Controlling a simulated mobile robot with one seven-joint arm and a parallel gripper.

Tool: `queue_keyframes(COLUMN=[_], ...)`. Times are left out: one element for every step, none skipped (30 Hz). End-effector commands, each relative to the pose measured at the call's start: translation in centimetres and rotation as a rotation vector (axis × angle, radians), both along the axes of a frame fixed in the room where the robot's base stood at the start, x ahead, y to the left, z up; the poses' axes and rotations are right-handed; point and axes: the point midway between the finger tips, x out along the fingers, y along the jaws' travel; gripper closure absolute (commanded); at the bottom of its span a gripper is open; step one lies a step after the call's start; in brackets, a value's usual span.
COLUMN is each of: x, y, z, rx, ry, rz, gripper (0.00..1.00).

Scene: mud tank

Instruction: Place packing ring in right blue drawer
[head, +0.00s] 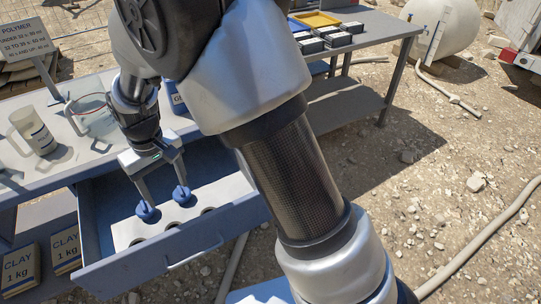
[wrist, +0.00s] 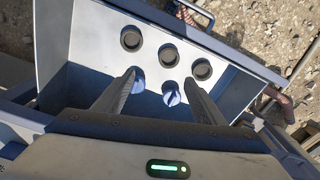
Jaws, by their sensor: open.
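The blue drawer (head: 105,215) is pulled open under the bench. It holds a pale insert (head: 125,228) with a row of dark round holes near the drawer front. Behind that row sit two blue round pieces, one at left (head: 147,212) and one at right (head: 182,195); I cannot tell whether either is the packing ring. My gripper (head: 164,198) is open over the drawer, its fingers pointing down close to these pieces. In the wrist view, one blue piece (wrist: 171,98) shows between the fingers and the other (wrist: 138,85) beside the left fingertip. Contact is unclear.
A white jug (head: 33,130), a clear vessel (head: 92,116) and a polymer sign (head: 28,40) stand on the bench. Clay bags (head: 66,248) lie below at left. A yellow tray (head: 314,20) and dark boxes (head: 338,38) are on the far table. My arm hides the middle.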

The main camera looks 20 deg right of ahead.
Motion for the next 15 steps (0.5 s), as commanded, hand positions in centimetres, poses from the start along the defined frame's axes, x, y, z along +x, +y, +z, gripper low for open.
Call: queue_keyframes(x=[0.1, 0.0, -0.3, -0.8, -1.3, -2.1, -2.7, -3.5, -4.6, -5.5, -6.4, -7.7, -8.7, -9.7, -11.1], y=[-1.9, -3.2, -4.9, -6.2, -7.5, -9.3, -10.6, -11.8, -13.4, -14.6, -15.7, -17.1, -18.1, -19.0, -20.1], z=[3.0, 4.6, 6.7, 8.2, 9.6, 11.4, 12.6, 13.8, 15.1, 16.1, 17.0, 18.0, 18.6, 19.1, 19.7], rx=[0.019, 0.028, 0.040, 0.048, 0.056, 0.066, 0.072, 0.078, 0.085, 0.089, 0.094, 0.099, 0.101, 0.102, 0.104], ry=[-0.032, -0.048, -0.071, -0.088, -0.106, -0.130, -0.148, -0.168, -0.192, -0.211, -0.231, -0.257, -0.277, -0.296, -0.320], rz=[-0.035, -0.056, -0.085, -0.108, -0.130, -0.158, -0.180, -0.202, -0.231, -0.251, -0.272, -0.300, -0.321, -0.341, -0.367], gripper=[0.36, 0.36, 0.36, 0.36, 0.36, 0.36, 0.36, 0.36, 0.36, 0.36, 0.36, 0.36, 0.36, 0.36, 0.36])
